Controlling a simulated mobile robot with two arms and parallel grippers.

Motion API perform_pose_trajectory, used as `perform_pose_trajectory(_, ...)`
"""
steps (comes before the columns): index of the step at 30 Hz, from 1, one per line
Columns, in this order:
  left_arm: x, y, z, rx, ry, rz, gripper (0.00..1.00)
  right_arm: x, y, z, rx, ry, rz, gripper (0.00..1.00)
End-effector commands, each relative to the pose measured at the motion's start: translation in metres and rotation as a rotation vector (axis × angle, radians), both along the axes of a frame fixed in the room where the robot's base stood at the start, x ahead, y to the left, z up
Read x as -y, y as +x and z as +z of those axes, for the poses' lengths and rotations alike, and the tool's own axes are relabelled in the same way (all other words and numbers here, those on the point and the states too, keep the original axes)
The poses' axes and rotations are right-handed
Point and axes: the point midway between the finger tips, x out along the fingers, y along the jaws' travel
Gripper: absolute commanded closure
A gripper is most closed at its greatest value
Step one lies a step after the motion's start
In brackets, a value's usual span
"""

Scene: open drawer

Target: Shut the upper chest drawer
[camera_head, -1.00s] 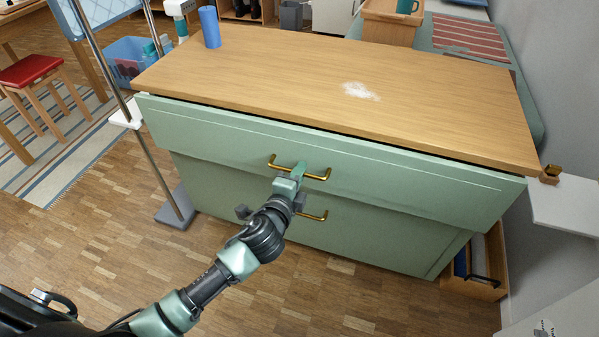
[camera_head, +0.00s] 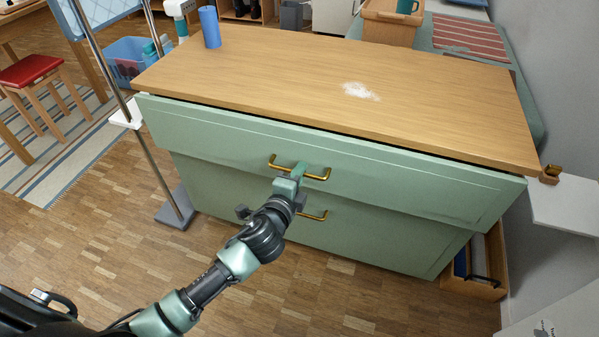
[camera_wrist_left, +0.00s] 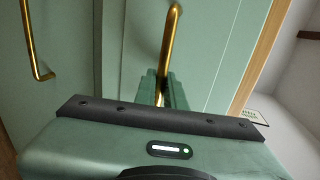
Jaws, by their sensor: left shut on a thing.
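The green chest (camera_head: 330,235) has a wooden top (camera_head: 300,80) and two drawers with brass handles. The upper drawer (camera_head: 400,180) stands out a little in front of the lower drawer (camera_head: 350,240), with a narrow dark gap under the top. My left gripper (camera_head: 298,170) is shut on the upper drawer's handle (camera_head: 320,177), near its middle. In the left wrist view the fingers (camera_wrist_left: 163,90) close around the brass handle (camera_wrist_left: 171,40). The lower handle (camera_head: 316,216) is partly hidden behind my left gripper. My right gripper is not in view.
A blue cylinder (camera_head: 210,27) and a white powdery patch (camera_head: 360,91) are on the chest top. A metal stand (camera_head: 160,165) is close at the left. A wooden box (camera_head: 480,268) and a white shelf (camera_head: 568,203) are at the right. The floor in front is clear.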

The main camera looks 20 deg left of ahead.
Motion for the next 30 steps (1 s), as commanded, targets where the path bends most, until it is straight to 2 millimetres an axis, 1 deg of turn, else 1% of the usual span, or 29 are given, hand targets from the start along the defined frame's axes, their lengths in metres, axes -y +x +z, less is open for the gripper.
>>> perform_pose_trajectory(2,0.000,0.001,-0.002,-0.004,0.000,0.001,1.00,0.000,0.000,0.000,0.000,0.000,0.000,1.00)
perform_pose_trajectory(3,0.000,0.004,-0.001,-0.003,0.000,0.001,1.00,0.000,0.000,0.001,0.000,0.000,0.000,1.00)
perform_pose_trajectory(10,0.001,0.039,-0.001,-0.002,0.000,0.002,1.00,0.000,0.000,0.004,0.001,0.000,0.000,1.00)
perform_pose_trajectory(13,0.001,0.044,-0.002,-0.004,0.001,0.002,1.00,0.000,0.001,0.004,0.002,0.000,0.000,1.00)
perform_pose_trajectory(20,0.001,0.044,-0.001,-0.001,0.000,0.002,1.00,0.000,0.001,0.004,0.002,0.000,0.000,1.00)
perform_pose_trajectory(21,0.001,0.044,0.000,-0.001,0.000,0.002,0.81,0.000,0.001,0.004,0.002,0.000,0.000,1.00)
perform_pose_trajectory(22,0.001,0.045,0.000,0.000,0.000,0.002,0.73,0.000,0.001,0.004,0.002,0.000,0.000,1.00)
perform_pose_trajectory(23,0.001,0.045,0.000,0.000,0.000,0.002,0.68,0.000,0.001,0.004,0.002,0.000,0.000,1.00)
perform_pose_trajectory(30,0.001,0.044,0.000,0.000,0.000,0.001,0.68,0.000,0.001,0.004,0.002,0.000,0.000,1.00)
